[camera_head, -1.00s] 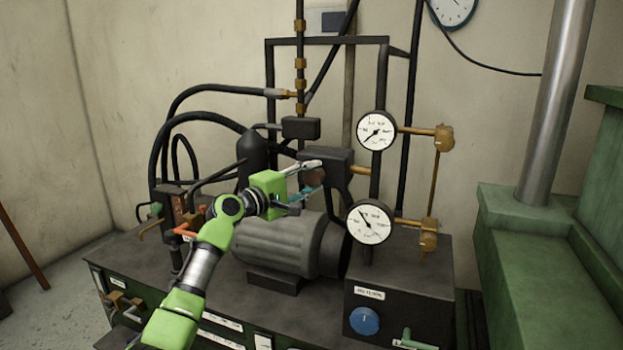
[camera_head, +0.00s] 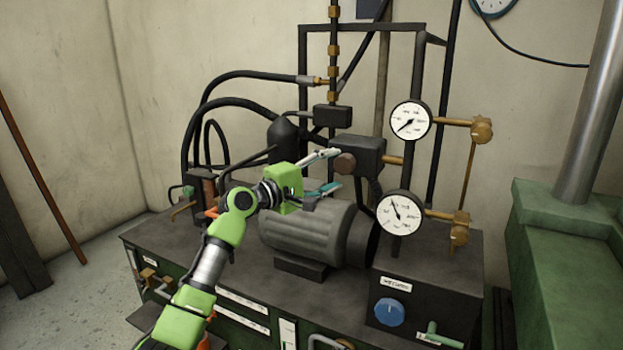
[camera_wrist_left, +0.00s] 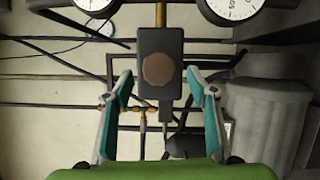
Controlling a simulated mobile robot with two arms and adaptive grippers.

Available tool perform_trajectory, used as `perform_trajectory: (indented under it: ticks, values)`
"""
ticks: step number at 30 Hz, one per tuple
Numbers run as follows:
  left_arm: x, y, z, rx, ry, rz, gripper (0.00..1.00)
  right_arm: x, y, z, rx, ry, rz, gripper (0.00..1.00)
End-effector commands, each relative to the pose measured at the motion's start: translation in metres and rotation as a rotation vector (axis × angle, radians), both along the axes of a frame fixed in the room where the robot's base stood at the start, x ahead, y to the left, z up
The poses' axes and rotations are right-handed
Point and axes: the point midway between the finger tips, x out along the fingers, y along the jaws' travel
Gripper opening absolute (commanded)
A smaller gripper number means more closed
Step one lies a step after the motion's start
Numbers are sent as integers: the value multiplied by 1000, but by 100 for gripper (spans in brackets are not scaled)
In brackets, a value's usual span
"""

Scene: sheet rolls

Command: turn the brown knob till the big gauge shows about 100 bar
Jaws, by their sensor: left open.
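The brown knob (camera_head: 345,163) sits on the face of a dark box (camera_head: 370,155); in the wrist view the knob (camera_wrist_left: 158,68) is fully visible. My left gripper (camera_head: 334,170) is open and empty, its fingertips just left of the knob. In the left wrist view the gripper (camera_wrist_left: 160,80) has its fingers on both sides of the knob, apart from it. Two round white gauges stand to the right: an upper one (camera_head: 410,121), needle pointing lower left, and a lower one (camera_head: 400,213), needle pointing upper left. Their numbers are too small to read. My right gripper is out of view.
A grey motor (camera_head: 310,235) lies below my left gripper. Black hoses (camera_head: 235,76) and a dark pipe frame (camera_head: 303,70) surround the box. A blue knob (camera_head: 389,312) is on a lower dark box. A green machine (camera_head: 560,250) stands at right.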

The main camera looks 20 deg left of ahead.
Motion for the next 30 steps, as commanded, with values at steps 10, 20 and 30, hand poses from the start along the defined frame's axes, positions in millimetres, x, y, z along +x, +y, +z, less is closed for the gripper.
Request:
perform_trajectory:
  ticks: [10, 20, 30]
  values:
    - [-56, 30, -3, 1, 2, 1, 52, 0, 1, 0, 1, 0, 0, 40]
    - [-67, 35, -2, 0, 1, 0, 52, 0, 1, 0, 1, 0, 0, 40]
    - [-65, 36, -7, 4, 5, 3, 52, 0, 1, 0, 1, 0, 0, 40]
